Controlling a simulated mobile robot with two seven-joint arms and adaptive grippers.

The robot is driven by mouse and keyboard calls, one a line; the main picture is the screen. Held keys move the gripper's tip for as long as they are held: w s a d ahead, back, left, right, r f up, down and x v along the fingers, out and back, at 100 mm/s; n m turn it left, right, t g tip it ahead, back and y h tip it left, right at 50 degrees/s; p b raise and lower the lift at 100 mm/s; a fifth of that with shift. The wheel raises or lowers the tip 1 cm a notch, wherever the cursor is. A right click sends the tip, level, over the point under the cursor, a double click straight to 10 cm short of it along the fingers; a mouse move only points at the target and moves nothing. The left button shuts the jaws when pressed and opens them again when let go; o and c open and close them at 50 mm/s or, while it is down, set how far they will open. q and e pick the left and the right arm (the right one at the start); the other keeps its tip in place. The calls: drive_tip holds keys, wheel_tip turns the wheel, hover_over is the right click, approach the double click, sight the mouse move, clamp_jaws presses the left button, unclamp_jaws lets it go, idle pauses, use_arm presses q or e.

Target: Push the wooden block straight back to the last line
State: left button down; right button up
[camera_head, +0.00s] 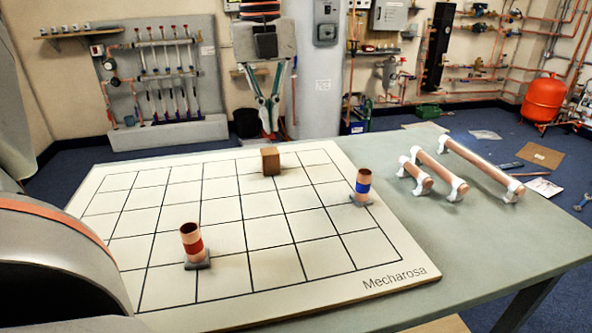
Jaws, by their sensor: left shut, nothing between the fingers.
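The wooden block (270,162) is a small brown cube standing upright near the far edge of the gridded board (408,279). It hides the lines right behind it, so I cannot tell exactly how it sits against the last line. My left gripper (269,131) hangs down from the top middle, its fingertips together and empty. The tips show just above the block's top edge; I cannot tell whether they touch it or are behind it. My right gripper is not in view.
On the board stand a copper pipe piece with a red band (192,244) at front left and one with a blue band (361,187) at right. Copper pipes in white holders (455,176) lie on the green table (480,247). Other grid squares are clear.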

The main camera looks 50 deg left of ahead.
sight(272, 179)
use_arm(q)
drive_tip(key=shift+g, duration=0.4)
drive_tip(key=f+b, duration=0.1)
drive_tip(key=f, duration=0.3)
drive_tip(key=f+b, duration=0.1)
drive_tip(key=f, duration=0.4)
drive_tip(key=f+b, duration=0.1)
drive_tip(key=f, duration=0.3)
drive_tip(key=shift+w+f, duration=0.15)
drive_tip(key=shift+w, duration=0.1)
drive_tip(key=a, duration=0.1)
drive_tip(key=w+a, duration=0.1)
drive_tip(key=shift+w+a, duration=0.2)
drive_tip(key=shift+a, duration=0.1)
drive_tip(key=shift+w+a+b, duration=0.25)
drive_tip(key=shift+a+b, duration=0.05)
drive_tip(key=shift+a, duration=0.2)
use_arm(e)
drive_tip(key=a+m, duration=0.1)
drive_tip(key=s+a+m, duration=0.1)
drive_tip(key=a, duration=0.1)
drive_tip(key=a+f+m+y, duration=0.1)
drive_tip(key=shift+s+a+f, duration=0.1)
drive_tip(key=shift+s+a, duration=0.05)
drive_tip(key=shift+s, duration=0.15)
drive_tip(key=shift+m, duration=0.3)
